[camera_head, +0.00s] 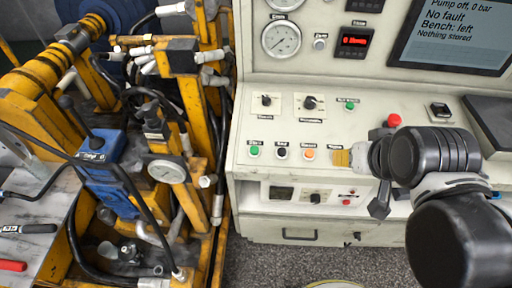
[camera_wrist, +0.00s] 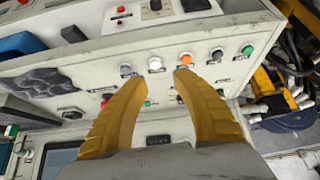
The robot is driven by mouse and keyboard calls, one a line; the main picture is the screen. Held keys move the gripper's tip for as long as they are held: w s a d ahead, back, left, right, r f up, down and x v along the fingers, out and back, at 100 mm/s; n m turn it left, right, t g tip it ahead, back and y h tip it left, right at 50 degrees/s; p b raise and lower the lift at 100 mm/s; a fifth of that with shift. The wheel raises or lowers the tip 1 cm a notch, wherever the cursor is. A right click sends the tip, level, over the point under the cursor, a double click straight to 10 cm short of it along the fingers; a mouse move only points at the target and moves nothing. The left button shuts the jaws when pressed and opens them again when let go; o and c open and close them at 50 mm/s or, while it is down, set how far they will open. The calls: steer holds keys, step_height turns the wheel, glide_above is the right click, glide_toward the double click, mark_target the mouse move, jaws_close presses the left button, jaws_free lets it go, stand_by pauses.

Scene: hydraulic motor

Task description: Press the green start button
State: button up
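A green button (camera_head: 254,151) sits at the left end of a row on the console's sloping front; it also shows in the wrist view at upper right (camera_wrist: 247,50). Another green button (camera_head: 350,105) sits higher on the panel. Their labels are too small to read surely, so I cannot tell which is start. My gripper (camera_head: 341,158) is at the button row, right of the orange button (camera_head: 310,154). In the wrist view my yellow fingers (camera_wrist: 158,76) are apart with nothing held between them. Whether they touch the panel is unclear.
A black button (camera_head: 282,153) lies between the green and orange ones. A red mushroom button (camera_head: 394,120) is close above my gripper. Knobs (camera_head: 309,102) stand higher on the panel. A yellow rig (camera_head: 190,95) with hoses borders the console's left. The screen reads pump off, no fault.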

stand_by(0.4)
jaws_close()
